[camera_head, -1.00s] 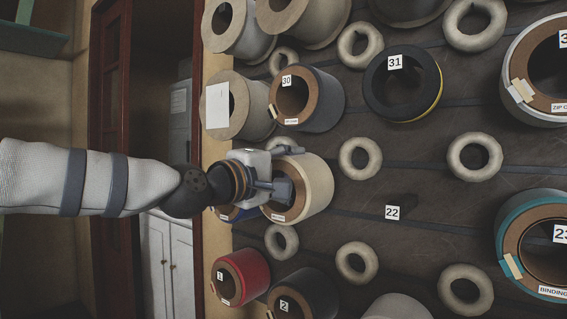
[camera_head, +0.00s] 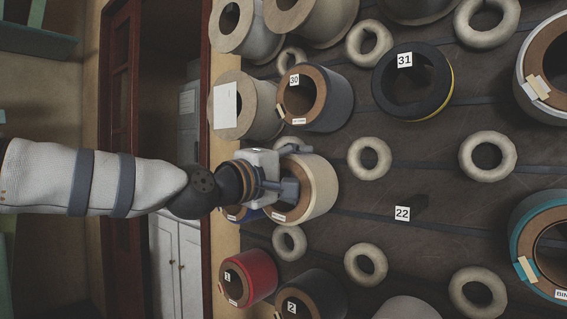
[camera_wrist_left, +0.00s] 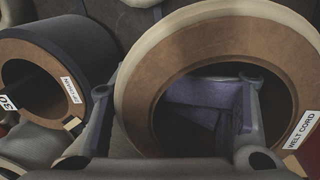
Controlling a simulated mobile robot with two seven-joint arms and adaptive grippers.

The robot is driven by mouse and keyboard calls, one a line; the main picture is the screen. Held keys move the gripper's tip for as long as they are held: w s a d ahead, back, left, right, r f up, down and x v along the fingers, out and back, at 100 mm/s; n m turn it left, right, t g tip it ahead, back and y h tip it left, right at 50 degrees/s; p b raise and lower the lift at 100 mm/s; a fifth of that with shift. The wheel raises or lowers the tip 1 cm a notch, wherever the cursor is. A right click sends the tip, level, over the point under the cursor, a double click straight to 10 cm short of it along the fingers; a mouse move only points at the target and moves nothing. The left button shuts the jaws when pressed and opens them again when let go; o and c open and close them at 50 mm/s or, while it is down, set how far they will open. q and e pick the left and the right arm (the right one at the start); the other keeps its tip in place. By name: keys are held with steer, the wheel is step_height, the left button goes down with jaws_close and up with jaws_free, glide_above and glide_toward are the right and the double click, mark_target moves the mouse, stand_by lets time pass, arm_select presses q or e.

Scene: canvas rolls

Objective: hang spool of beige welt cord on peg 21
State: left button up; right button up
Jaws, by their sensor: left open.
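The spool of beige welt cord (camera_head: 322,187) has a cream outside and a brown end face, seen at the left side of the peg wall, below the spool labelled 30. In the left wrist view its end face (camera_wrist_left: 185,62) fills the upper right, with a "WELT CORD" label. My left gripper (camera_head: 288,190) is open at this face, with its finger parts in front of the bore. I cannot tell how deep they reach. The spool covers the wall behind it; no 21 label shows. My right gripper is out of view.
A dark spool at 30 (camera_head: 327,98) sits just above, also close in the wrist view (camera_wrist_left: 62,50). A blue spool (camera_head: 243,214) is partly hidden behind my gripper; a red spool (camera_head: 255,272) sits below. The spot at label 22 (camera_head: 402,213) is bare of spools.

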mark_target(301, 196)
arm_select(q)
steer(key=shift+g, duration=0.5)
step_height(301, 196, down, 5)
steer(key=shift+d+f, duration=0.1)
steer(key=shift+f, duration=0.1)
steer(key=o, duration=0.3)
steer(key=s+a+r+t, duration=0.1)
steer(key=s+a+r, duration=0.3)
steer(key=s+a, duration=0.3)
steer(key=shift+s, duration=1)
steer(key=shift+s+a+r, duration=0.15)
steer(key=shift+s+r, duration=0.05)
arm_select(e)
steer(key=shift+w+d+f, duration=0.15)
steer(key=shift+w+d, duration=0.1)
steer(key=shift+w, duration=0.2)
arm_select(q)
steer(key=shift+r, duration=0.1)
